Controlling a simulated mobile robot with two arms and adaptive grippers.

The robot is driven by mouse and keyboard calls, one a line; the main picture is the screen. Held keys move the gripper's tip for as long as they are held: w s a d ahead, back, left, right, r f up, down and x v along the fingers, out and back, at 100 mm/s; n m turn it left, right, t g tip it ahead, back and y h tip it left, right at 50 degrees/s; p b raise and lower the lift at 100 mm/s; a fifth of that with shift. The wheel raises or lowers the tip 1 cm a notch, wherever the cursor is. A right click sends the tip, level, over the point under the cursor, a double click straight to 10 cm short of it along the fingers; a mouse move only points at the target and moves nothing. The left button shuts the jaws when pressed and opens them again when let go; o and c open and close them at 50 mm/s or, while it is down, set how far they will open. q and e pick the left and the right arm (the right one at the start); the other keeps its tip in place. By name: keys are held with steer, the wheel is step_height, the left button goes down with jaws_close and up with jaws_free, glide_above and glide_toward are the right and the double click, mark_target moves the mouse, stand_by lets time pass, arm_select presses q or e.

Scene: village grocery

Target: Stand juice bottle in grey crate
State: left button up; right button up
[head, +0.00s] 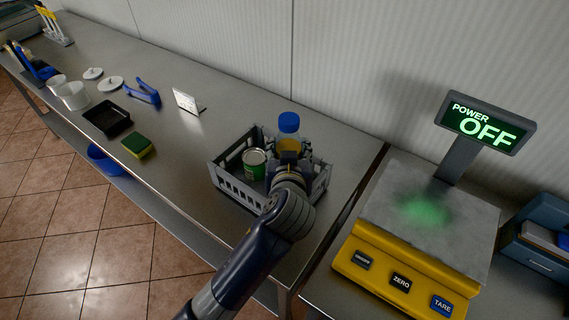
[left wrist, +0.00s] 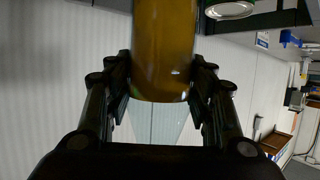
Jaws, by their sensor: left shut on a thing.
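The juice bottle (head: 289,123) has a blue cap and orange-yellow contents. It stands about upright at the back right part of the grey crate (head: 236,190). My left gripper (head: 289,160) is shut on the bottle, and my arm hides its lower part. In the left wrist view the amber bottle (left wrist: 163,50) sits between the two fingers (left wrist: 163,78). I cannot tell whether its base touches the crate floor. A green can (head: 254,164) stands in the crate, left of the bottle. My right gripper is not in view.
On the steel counter (head: 200,140) left of the crate are a sponge (head: 138,145), a black tray (head: 107,118), blue tongs (head: 143,92) and a small sign (head: 187,102). A yellow scale (head: 420,230) stands on the right. The wall is close behind.

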arm_select(q)
step_height(320, 180, down, 3)
steer(key=shift+w+r, duration=0.1)
step_height(320, 180, down, 2)
steer(key=shift+f+p, duration=0.15)
steer(key=shift+p, duration=0.2)
steer(key=shift+f, duration=0.1)
steer(key=o, duration=1)
steer(key=shift+f, duration=0.1)
steer(key=o, duration=0.4)
steer(key=shift+r, duration=0.25)
steer(key=b+v, duration=0.2)
steer(key=v, duration=0.9)
steer(key=shift+d, duration=0.1)
steer(key=shift+s+r, duration=0.2)
steer(key=shift+s, duration=0.25)
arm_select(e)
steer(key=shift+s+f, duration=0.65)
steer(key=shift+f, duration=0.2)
arm_select(q)
steer(key=shift+f, duration=0.1)
